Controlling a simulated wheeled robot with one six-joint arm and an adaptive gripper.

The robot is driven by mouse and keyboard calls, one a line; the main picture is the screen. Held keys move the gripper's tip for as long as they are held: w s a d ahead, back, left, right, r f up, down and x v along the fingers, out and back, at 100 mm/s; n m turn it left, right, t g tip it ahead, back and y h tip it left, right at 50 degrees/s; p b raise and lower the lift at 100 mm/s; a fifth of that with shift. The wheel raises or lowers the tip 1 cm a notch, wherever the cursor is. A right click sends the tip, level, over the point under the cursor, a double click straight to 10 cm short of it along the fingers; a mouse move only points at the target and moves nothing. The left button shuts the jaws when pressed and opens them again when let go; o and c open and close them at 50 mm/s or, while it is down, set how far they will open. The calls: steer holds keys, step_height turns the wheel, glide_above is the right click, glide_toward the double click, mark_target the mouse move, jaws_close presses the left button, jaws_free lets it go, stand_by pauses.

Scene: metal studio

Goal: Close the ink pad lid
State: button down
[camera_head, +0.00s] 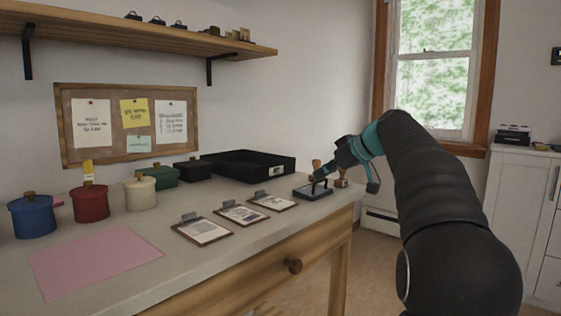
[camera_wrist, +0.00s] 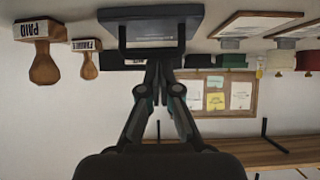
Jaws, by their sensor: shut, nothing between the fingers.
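The ink pad (camera_head: 312,191) is a small dark case at the right end of the worktop. In the wrist view, which is upside down, its dark slab (camera_wrist: 190,13) shows at the top, with a framed grey panel (camera_wrist: 150,32) reaching from it toward my fingers. The panel looks like the lid, but its exact angle is unclear. My gripper (camera_head: 320,179) is shut and empty, close above the pad. In the wrist view the closed fingertips (camera_wrist: 159,64) sit just beside the panel's edge; I cannot tell whether they touch it.
Wooden-handled stamps (camera_wrist: 43,52) (camera_wrist: 87,59) stand beside the pad. A black tray (camera_head: 248,166) lies behind it. Several clipboards (camera_head: 240,214) lie to the left, with a pink sheet (camera_head: 95,260) and lidded pots (camera_head: 90,203) farther left. The worktop's right edge is close to the pad.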

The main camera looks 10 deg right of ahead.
steer(key=shift+s+d+f+g, duration=0.15)
steer(key=shift+d+f, duration=0.1)
steer(key=shift+f, duration=0.3)
steer(key=shift+s+d+f+g, duration=0.15)
steer(key=shift+d+f, duration=0.1)
steer(key=shift+f, duration=0.3)
steer(key=shift+a+r+p, duration=0.1)
steer(key=shift+r+p, duration=0.8)
steer(key=shift+r, duration=0.05)
steer(key=d+r+p, duration=0.1)
steer(key=d+r, duration=0.1)
steer(key=shift+s+d+p, duration=0.2)
steer(key=shift+d+p, duration=0.15)
step_height(320, 180, up, 3)
steer(key=a+p, duration=0.2)
steer(key=a, duration=0.1)
steer(key=s+d+f+b, duration=0.3)
steer(key=s+d+f, duration=0.1)
steer(key=s+f, duration=0.2)
steer(key=shift+s+d, duration=0.3)
steer(key=shift+d, duration=0.1)
